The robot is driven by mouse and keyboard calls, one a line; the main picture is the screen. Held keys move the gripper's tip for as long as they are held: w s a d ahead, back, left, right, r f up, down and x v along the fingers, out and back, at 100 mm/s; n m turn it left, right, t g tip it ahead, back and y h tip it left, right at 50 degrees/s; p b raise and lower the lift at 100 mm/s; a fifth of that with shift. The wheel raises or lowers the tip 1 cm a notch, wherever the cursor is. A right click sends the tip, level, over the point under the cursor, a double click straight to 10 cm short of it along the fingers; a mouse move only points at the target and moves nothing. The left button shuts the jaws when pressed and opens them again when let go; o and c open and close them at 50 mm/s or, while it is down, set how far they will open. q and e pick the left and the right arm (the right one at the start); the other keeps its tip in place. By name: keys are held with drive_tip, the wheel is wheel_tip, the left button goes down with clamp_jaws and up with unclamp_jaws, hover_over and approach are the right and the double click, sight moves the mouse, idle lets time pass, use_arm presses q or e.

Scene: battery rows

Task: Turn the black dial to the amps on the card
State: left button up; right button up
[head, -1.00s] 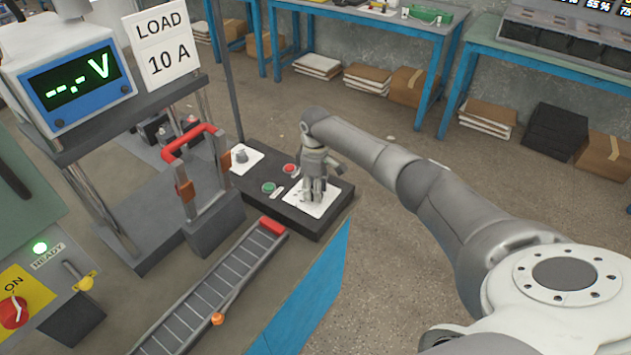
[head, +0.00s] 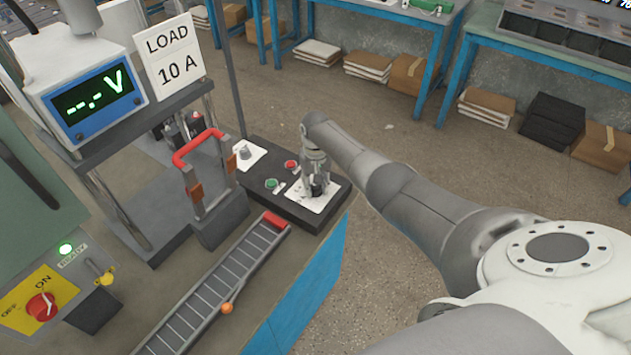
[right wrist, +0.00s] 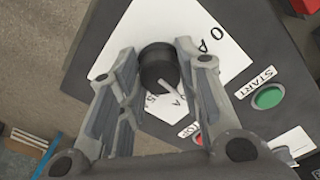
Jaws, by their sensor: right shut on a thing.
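The card (head: 173,60) reads "LOAD 10 A" and stands beside the meter. The black dial (right wrist: 159,66) sits on a white scale plate (right wrist: 208,20) in the right wrist view. Its white pointer line points toward the lower right there. A "0 A" mark shows at the plate's upper right and a partly hidden "5" mark below the dial. My right gripper (head: 317,190) is over the plate at the near end of the black control box. In the right wrist view its fingers (right wrist: 159,80) are shut on the dial from both sides. My left gripper is not in view.
The black control box (head: 330,214) also has a green START button (right wrist: 268,96), a red button (head: 291,165) and a grey knob (head: 245,152). The meter (head: 98,98) shows "--.- V". A red-handled frame (head: 198,148) and slotted rail (head: 215,290) stand left of the box.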

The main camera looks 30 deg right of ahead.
sight(315, 186)
drive_tip(key=shift+m+p, duration=0.45)
drive_tip(key=shift+m, duration=1.05)
drive_tip(key=o, duration=1)
drive_tip(key=shift+o, duration=0.2)
drive_tip(key=shift+r, duration=0.15)
wheel_tip(315, 186, up, 12)
